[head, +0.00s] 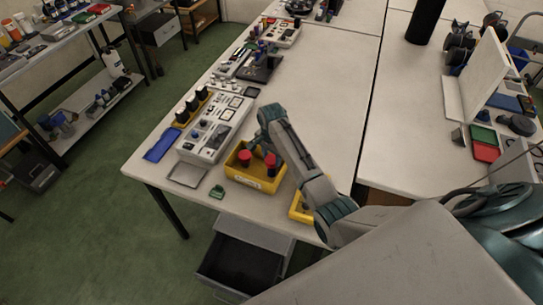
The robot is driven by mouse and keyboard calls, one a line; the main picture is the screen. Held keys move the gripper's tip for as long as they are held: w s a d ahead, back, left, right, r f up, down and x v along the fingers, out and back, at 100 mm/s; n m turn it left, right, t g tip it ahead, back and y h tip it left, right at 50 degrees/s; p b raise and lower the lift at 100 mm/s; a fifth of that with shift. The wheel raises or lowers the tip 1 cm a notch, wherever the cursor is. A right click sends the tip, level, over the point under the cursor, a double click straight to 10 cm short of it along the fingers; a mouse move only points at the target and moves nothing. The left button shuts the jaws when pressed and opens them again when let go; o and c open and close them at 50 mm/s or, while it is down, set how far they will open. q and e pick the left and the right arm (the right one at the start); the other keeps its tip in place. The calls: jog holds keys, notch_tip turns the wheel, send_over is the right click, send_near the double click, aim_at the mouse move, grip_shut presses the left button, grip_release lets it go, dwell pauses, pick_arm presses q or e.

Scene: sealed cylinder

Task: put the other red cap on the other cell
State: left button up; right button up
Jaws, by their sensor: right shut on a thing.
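Two red caps show at the yellow box on the table, one on the left (245,156) and one on the right (270,161). My right gripper (262,145) reaches in from the right over the yellow box (258,182). It is shut, with the right red cap just below its fingers; that cap appears to be the thing held. The fingertips are small and partly hidden, so the exact grip is unclear. I cannot tell whether a cell stands under either cap. My left gripper is not in view.
Several black cylinders (192,103) stand in a yellow rack beside a grey instrument box (214,129). A blue tray (162,145) and a small green object (217,192) lie near the table's edge. Another yellow tray (299,209) is partly behind my arm. The table's middle is clear.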

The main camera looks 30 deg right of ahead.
aim_at(272, 159)
jog(key=shift+f, duration=1.5)
dwell(1.2)
jog(key=o, duration=1.5)
jog(key=shift+r, duration=3.5)
